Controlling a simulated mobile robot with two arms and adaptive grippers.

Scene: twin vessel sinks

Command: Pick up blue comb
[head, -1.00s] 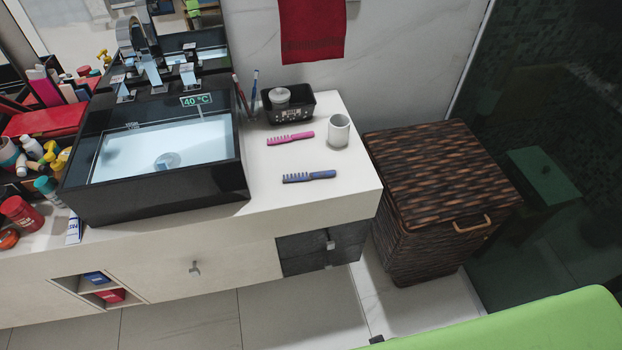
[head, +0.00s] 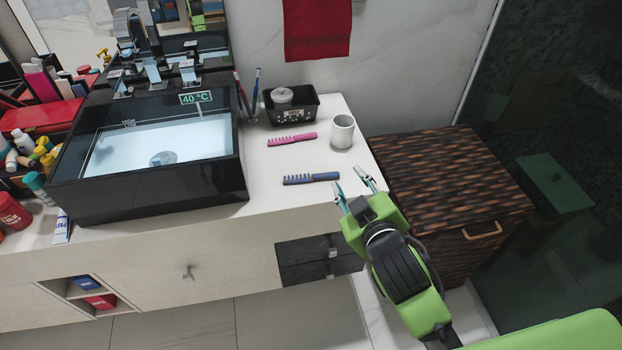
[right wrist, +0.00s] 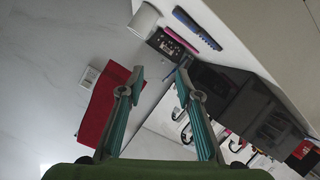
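The blue comb (head: 311,178) lies flat on the white counter (head: 268,195), right of the black sink, its teeth to the left and its handle to the right. In the right wrist view the blue comb (right wrist: 197,29) shows near the top. My right gripper (head: 352,188) is open and empty, just right of the comb's handle at the counter's right edge, apart from the comb. Its two fingers are spread in the right wrist view (right wrist: 160,82). My left gripper is not in view.
A pink comb (head: 292,139) lies behind the blue one. A white cup (head: 342,131) and a black basket (head: 291,107) stand further back. The black sink (head: 150,185) is to the left. A wicker hamper (head: 425,175) stands right of the counter.

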